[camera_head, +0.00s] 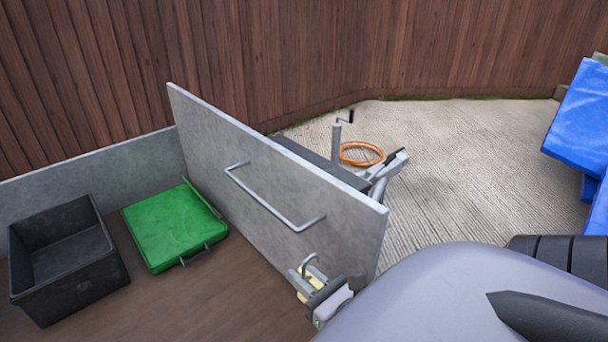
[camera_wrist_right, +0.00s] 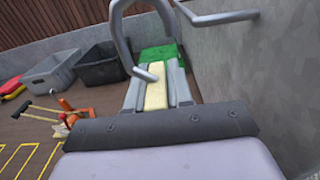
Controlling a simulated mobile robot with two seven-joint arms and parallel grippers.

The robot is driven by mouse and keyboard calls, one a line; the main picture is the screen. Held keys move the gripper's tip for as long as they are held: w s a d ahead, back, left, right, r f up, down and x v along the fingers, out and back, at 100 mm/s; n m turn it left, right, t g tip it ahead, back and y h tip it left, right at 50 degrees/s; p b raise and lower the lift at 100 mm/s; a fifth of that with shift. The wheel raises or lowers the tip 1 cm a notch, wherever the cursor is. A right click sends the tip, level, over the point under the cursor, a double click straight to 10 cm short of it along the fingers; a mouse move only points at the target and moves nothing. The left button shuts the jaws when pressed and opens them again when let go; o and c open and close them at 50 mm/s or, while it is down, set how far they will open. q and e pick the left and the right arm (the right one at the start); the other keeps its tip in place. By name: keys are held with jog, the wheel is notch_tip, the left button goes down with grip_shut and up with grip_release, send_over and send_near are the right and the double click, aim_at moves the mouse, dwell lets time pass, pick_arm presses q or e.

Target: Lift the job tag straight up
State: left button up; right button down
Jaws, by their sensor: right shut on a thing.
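The job tag is a pale yellow strip (camera_wrist_right: 156,88) in the right wrist view, lying between the two grey fingers of my right gripper (camera_wrist_right: 158,92). The gripper is shut on it. In the head view the tag (camera_head: 317,281) is a small pale patch at my right gripper (camera_head: 312,280), low beside the near end of the grey panel. I cannot tell whether tag and hook touch. My left gripper is not in view.
The upright grey panel (camera_head: 250,165) with a bar handle (camera_head: 270,205) stands close by my right gripper. A green case (camera_head: 170,225) and a black crate (camera_head: 75,285) rest on the brown floor to the left. An orange ring (camera_head: 361,146) lies beyond the panel.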

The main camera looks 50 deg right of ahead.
jog(key=a+p, duration=0.1)
jog(key=a, duration=0.7)
jog(key=shift+w, duration=0.45)
